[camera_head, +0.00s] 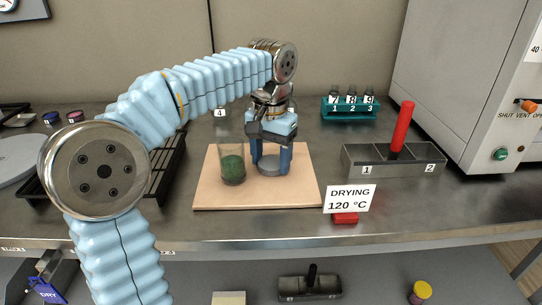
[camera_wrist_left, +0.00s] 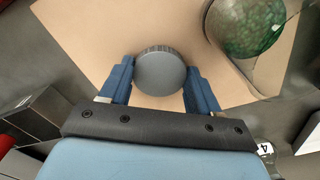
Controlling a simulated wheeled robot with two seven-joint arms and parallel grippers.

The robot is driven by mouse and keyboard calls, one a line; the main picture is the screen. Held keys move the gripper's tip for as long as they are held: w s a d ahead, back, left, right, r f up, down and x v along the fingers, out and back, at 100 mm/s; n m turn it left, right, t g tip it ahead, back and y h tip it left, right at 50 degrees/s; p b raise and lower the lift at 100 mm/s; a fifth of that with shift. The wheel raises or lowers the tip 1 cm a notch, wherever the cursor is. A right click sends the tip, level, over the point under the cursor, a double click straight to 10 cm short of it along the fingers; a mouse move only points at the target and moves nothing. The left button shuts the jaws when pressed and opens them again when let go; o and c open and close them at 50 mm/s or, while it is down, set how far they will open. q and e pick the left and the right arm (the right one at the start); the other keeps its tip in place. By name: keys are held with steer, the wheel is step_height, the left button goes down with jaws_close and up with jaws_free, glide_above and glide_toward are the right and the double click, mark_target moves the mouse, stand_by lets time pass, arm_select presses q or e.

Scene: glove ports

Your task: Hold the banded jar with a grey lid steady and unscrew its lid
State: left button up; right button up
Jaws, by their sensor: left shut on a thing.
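A round grey lid (camera_head: 268,161) with a ridged edge sits on the tan board (camera_head: 215,196), and it also shows from above in the left wrist view (camera_wrist_left: 160,72). The jar's body and bands are hidden or too small to make out. My left gripper (camera_head: 271,160) points straight down over the lid. Its two blue fingers are on opposite sides of the lid and shut on it, as the left wrist view (camera_wrist_left: 160,88) also shows. My right gripper is in neither view.
A clear beaker with green contents (camera_head: 232,170) stands close left of the gripper on the board. A grey two-slot holder (camera_head: 364,161) with a red rod (camera_head: 402,128) is to the right. A teal rack (camera_head: 350,112) stands behind. A "DRYING 120 °C" sign (camera_head: 349,198) stands front right.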

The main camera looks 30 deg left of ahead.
mark_target(271, 163)
arm_select(q)
steer(key=shift+f, duration=0.1)
steer(key=o, duration=1.2)
step_height(271, 163, up, 12)
steer(key=shift+r, duration=0.1)
